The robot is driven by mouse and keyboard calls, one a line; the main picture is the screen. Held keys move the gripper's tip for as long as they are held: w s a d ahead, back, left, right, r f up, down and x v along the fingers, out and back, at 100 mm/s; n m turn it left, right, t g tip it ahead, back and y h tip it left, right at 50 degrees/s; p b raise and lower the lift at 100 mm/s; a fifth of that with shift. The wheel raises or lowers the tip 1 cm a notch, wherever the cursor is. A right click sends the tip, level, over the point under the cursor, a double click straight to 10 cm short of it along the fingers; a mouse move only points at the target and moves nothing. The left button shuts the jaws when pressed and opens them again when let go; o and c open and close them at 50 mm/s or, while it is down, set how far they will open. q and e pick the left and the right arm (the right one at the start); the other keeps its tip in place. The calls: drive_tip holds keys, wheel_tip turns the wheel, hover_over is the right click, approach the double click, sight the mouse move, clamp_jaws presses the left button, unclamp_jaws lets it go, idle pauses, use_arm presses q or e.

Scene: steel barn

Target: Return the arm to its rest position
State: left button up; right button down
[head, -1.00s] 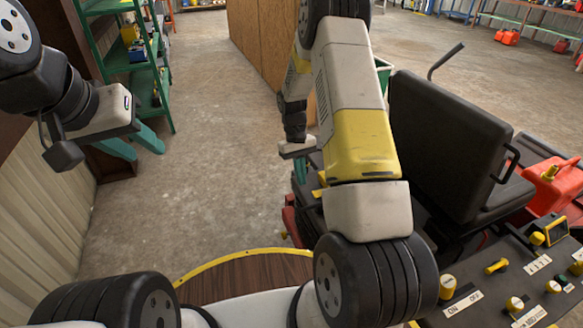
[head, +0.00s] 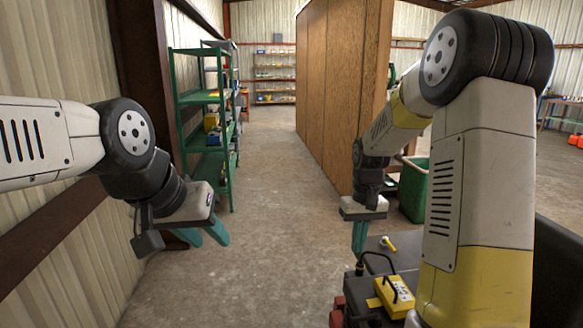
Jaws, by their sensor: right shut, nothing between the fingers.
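My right gripper (head: 360,237) hangs at the end of my bent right arm, right of the middle of the head view. Its teal fingers point down and are together, with nothing between them. It appears just behind the dark machine top with the yellow box, at a distance I cannot tell. My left gripper (head: 204,234) is on the left in front of the wall. Its two teal fingers point down and to the right and are apart, with nothing seen between them.
A yellow box (head: 394,297) with a black handle sits on a dark machine at lower right. A green bin (head: 413,190) stands behind my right arm. A wooden partition (head: 335,90) and green shelving (head: 180,105) flank a clear concrete aisle (head: 265,190).

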drive_tip(key=s+a+r+t+y, duration=0.1)
drive_tip(key=s+a+r+t, duration=0.1)
drive_tip(key=s+r, duration=0.6)
drive_tip(key=s+a+r+t, duration=0.1)
drive_tip(key=s+r+t, duration=0.3)
drive_tip(key=s+r, duration=0.4)
drive_tip(key=shift+s+a+r+m+y, duration=0.25)
drive_tip(key=shift+s+a+m+y, duration=0.15)
drive_tip(key=shift+s, duration=1.7)
